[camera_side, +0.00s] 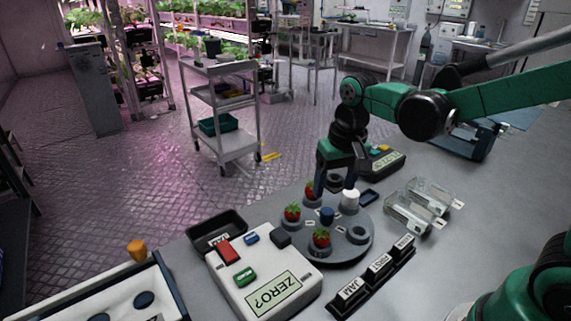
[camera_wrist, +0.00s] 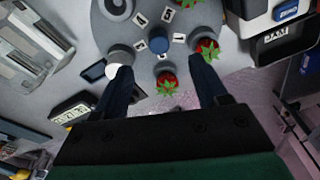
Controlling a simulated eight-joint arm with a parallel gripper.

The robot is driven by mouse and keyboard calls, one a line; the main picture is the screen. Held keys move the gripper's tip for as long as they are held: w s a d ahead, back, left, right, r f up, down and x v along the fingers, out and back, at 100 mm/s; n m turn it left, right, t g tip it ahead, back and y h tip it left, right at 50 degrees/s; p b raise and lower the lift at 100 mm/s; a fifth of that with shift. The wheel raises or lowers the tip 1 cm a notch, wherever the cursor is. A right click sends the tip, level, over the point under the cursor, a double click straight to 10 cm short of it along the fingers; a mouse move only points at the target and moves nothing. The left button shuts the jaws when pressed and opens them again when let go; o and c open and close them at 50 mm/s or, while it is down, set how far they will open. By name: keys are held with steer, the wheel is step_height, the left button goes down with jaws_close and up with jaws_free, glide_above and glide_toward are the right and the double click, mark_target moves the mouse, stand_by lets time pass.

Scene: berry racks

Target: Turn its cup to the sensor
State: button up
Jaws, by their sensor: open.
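A grey round turntable (camera_side: 345,255) carries a ring of cups around a blue centre knob (camera_side: 327,215). Three red strawberries with green leaves sit in cups: one at the front (camera_side: 320,238), one at the left (camera_side: 292,212) and one at the back (camera_side: 310,188). A white piece (camera_side: 350,199) stands at the back right. My gripper (camera_side: 335,187) is open, pointing down over the turntable's back edge. In the wrist view, my gripper's fingers (camera_wrist: 160,72) straddle a strawberry (camera_wrist: 167,85) without visible contact; the left fingertip overlaps the white piece (camera_wrist: 95,72). I cannot tell which part is the sensor.
A white box (camera_side: 250,262) with a "ZERO?" screen and coloured buttons stands at the left, a dark block (camera_side: 281,238) on its corner beside the turntable. Labelled black blocks (camera_side: 378,268) stand in front. Clear containers (camera_side: 410,212) lie right, a dark tray (camera_side: 215,230) left.

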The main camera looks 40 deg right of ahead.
mark_target(328, 210)
steer(key=shift+w+d+f+m+g, duration=0.1)
steer(key=shift+w+f+m+g, duration=0.25)
steer(key=shift+f, duration=0.25)
steer(key=shift+w+f+m+g, duration=0.15)
steer(key=shift+w+f+g, duration=0.1)
steer(key=shift+f+g, duration=0.25)
steer(key=shift+f, duration=2.85)
jaws_close()
